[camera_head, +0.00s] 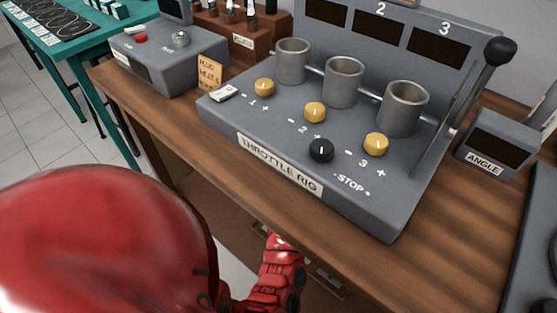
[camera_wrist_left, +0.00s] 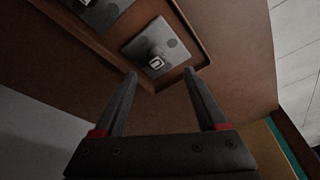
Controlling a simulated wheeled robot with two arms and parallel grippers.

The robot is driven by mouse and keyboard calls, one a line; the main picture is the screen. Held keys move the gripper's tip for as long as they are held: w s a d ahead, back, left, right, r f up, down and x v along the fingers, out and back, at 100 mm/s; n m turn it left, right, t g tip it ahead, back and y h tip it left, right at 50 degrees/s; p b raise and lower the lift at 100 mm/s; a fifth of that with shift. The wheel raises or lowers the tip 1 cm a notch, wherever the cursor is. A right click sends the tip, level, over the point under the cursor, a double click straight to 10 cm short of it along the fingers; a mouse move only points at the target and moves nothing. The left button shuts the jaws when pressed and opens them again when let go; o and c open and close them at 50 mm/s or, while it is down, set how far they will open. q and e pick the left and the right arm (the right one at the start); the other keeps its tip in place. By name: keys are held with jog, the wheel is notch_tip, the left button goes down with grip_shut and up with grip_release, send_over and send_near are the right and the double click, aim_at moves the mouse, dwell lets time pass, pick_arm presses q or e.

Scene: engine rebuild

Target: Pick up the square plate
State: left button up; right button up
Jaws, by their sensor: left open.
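In the left wrist view, a grey square plate (camera_wrist_left: 162,45) with darker round spots lies in a brown wooden tray (camera_wrist_left: 205,58). A small upright grip with a pale square mark stands near its lower edge. A second grey plate (camera_wrist_left: 103,10) lies to its left, partly cut off by the picture's top. My left gripper (camera_wrist_left: 160,73) is open and empty, its fingertips on either side below the marked plate's grip, apart from it. In the head view my red left arm covers the lower left and the left gripper cannot be made out. My right gripper is not seen.
The wooden bench (camera_head: 450,225) carries a grey throttle rig (camera_head: 225,115) with three metal cups, a grey box (camera_head: 165,55) with a red button, and an angle display (camera_head: 495,145). A teal table (camera_head: 75,45) stands at the upper left. Pale floor shows beside the bench.

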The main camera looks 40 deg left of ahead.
pick_arm(q)
jog(key=x, duration=0.2)
jog(key=b+x, duration=0.1)
jog(key=x, duration=0.3)
jog(key=shift+w+d+f, duration=0.15)
jog(key=shift+w+f, duration=0.05)
jog(key=shift+w, duration=0.1)
grip_shut()
